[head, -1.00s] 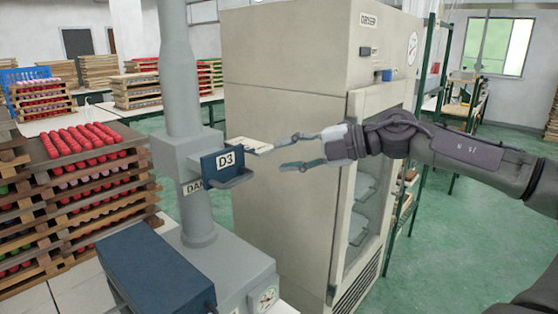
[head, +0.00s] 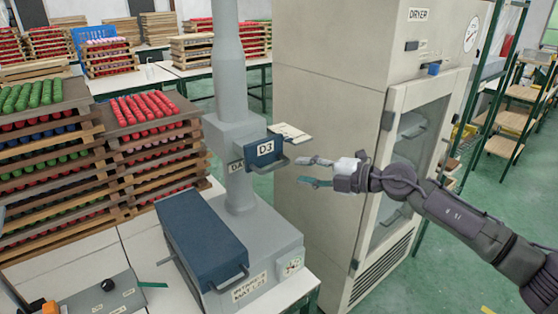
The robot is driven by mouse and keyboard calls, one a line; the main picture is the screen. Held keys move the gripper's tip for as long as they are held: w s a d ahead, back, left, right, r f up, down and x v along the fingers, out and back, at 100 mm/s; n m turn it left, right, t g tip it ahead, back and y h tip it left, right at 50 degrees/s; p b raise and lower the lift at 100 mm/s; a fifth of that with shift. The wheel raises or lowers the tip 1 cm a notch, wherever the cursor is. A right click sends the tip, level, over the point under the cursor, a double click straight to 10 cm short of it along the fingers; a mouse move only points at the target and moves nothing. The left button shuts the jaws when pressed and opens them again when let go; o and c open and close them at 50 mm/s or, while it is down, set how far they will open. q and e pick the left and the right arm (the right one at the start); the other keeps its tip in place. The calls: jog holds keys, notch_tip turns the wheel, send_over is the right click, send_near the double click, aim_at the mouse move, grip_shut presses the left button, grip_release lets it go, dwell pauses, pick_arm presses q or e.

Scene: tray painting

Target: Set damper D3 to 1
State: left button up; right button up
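Damper D3 (head: 265,151) is a dark blue plate with a white D3 label and a grey handle below its face. It sticks out of the right side of the grey duct column (head: 230,70). A pale marked plate (head: 289,133) lies just behind it; its markings are too small to read. My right gripper (head: 301,171) is open and empty, fingers pointing left, a little right of and slightly below the damper, apart from it in the picture. How far apart they are in depth I cannot tell. My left gripper is not in view.
The tall beige dryer (head: 335,70) stands close behind my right gripper. A blue box (head: 200,240) sits at the column's base. Wooden tray stacks (head: 150,150) stand to the left. A control panel (head: 100,300) is at the lower left. Green floor is open at right.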

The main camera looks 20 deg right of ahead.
aim_at(278, 168)
jog(key=p+x, duration=0.2)
jog(key=x, duration=0.6)
jog(key=shift+w+a+f, duration=0.15)
jog(key=shift+w+a, duration=0.1)
jog(key=shift+a, duration=0.05)
grip_shut()
